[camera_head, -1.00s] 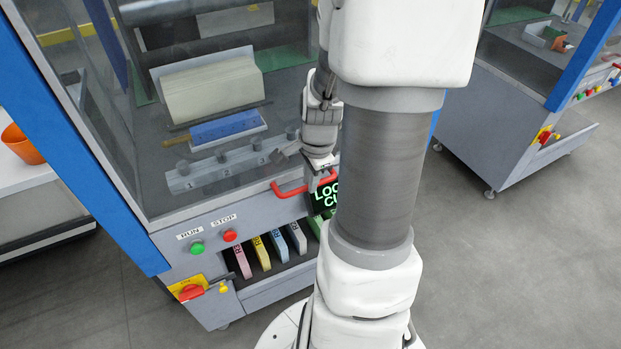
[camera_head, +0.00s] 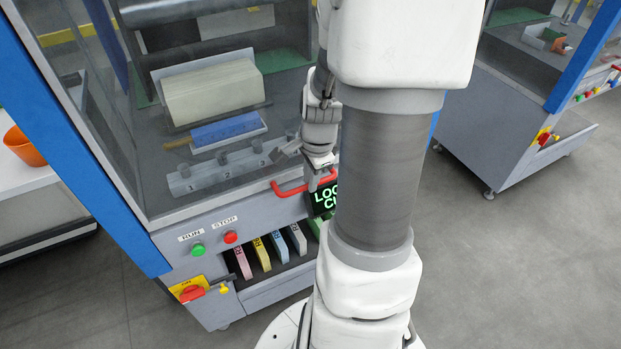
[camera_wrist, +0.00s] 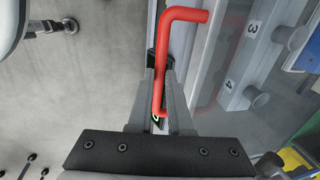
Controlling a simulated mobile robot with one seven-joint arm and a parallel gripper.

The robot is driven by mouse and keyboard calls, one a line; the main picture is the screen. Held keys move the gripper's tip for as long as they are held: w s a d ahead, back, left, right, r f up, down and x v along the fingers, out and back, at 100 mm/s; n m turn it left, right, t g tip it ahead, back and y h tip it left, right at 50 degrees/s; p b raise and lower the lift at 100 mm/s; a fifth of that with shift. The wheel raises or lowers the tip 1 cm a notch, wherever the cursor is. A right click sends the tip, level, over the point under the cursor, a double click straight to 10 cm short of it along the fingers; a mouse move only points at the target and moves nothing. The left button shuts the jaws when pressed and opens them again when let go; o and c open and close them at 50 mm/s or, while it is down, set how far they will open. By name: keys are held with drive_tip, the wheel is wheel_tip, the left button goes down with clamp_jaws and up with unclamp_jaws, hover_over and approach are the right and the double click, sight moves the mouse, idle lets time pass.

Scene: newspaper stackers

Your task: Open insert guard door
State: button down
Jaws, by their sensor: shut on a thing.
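The guard door is a clear panel on the front of the grey and blue machine, with its lower edge (camera_head: 200,212) just above the button panel. It looks closed. A red bar handle (camera_head: 290,191) sits at its lower right. My gripper (camera_head: 319,182) reaches the right end of this handle and is shut on it. In the wrist view, the red handle (camera_wrist: 182,14) runs down between the two grey fingers of my gripper (camera_wrist: 161,82). My arm covers the machine's right side in the head view.
Below the door are a green button (camera_head: 198,249), a red button (camera_head: 231,237), a red and yellow switch (camera_head: 190,291) and coloured inserts (camera_head: 262,254). A lit sign (camera_head: 325,199) is close below my gripper. Another machine (camera_head: 530,120) stands right, with open floor (camera_head: 510,270) before it.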

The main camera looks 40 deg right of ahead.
wheel_tip(320, 180, up, 47)
drive_tip(key=p, duration=2.9)
drive_tip(key=shift+p, duration=0.4)
drive_tip(key=c, duration=0.8)
unclamp_jaws()
drive_tip(key=shift+f, duration=0.1)
drive_tip(key=shift+c, duration=0.2)
